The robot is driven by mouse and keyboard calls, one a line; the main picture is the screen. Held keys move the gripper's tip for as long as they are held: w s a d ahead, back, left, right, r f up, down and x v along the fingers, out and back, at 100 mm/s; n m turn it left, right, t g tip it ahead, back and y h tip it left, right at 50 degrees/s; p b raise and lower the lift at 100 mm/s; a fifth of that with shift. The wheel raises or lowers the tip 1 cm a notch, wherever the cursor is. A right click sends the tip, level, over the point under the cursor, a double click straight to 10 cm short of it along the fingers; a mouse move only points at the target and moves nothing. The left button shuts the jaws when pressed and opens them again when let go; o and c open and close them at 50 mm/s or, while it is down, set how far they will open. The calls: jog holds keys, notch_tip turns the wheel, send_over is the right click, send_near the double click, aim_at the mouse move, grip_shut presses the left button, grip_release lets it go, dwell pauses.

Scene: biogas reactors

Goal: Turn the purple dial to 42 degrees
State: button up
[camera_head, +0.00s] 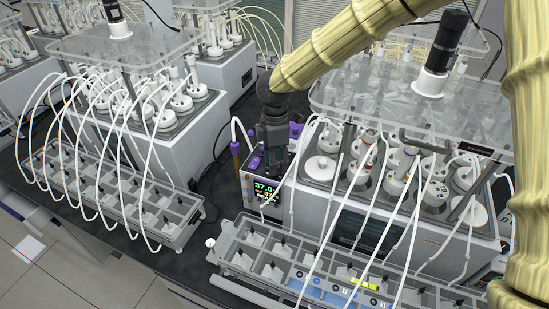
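My gripper (275,168) points down in the middle of the view, over the top of a small box-shaped control unit (247,189). The unit has a display (266,191) on its front, with digits that look like 37.0 on the upper line and a smaller line below. Purple parts show around the gripper, one at its left (254,161) and one behind it at the right (296,130). I cannot make out which is the purple dial; it may be hidden by the gripper. The fingers are dark and small, so I cannot tell whether they are open or touch anything.
A reactor bath with a clear lid (420,110) stands close at the right, and another (130,45) at the left. Grey compartment trays (110,190) and (330,265) lie in front, with many white tubes hanging over them. A brown-and-purple cylinder (236,150) stands left of the unit.

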jog(key=shift+f, duration=0.35)
